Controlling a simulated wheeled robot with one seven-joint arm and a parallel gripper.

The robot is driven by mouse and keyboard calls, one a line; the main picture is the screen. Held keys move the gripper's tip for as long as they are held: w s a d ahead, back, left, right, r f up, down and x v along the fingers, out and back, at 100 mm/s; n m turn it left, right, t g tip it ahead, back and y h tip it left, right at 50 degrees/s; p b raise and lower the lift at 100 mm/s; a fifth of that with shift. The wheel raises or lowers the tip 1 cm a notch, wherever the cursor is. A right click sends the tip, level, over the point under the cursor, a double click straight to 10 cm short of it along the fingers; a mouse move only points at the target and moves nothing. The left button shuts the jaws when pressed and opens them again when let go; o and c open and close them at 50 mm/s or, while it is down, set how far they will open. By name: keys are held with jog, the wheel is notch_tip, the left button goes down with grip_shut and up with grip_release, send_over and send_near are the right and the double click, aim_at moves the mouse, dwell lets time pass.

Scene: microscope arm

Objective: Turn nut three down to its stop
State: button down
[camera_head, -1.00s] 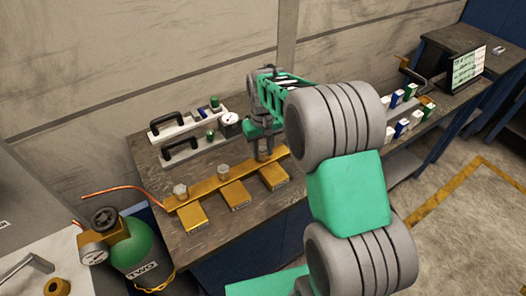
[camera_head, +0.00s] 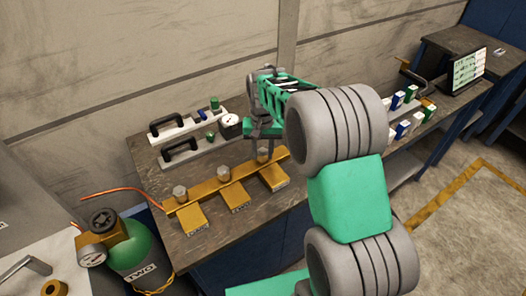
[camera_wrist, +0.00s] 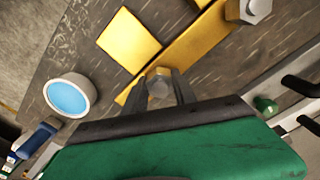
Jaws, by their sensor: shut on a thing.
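A brass bar (camera_head: 205,185) with brass blocks (camera_head: 233,197) along its front lies on the workbench and carries hex nuts. Two grey nuts, at the left end (camera_head: 180,193) and in the middle (camera_head: 222,171), stand clear in the head view. My gripper (camera_head: 264,152) points down over the right end of the bar. In the wrist view my gripper (camera_wrist: 160,95) has its fingers on both sides of a grey hex nut (camera_wrist: 159,80), shut on it. Another nut (camera_wrist: 255,8) shows at the top right. The held nut's underside, and any gap below it, are hidden.
Two plates with black handles (camera_head: 180,148) and a dial gauge (camera_head: 229,124) stand behind the bar. A round blue-faced thing (camera_wrist: 69,97) lies to the left in the wrist view. A green gas cylinder (camera_head: 130,245) stands at front left. The bench front is clear.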

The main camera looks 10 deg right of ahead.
aim_at(263, 151)
jog(key=shift+r, duration=0.1)
jog(key=c, duration=1)
grip_release()
notch_tip(263, 151, up, 8)
jog(key=shift+f+b, duration=0.15)
jog(key=shift+b, duration=0.45)
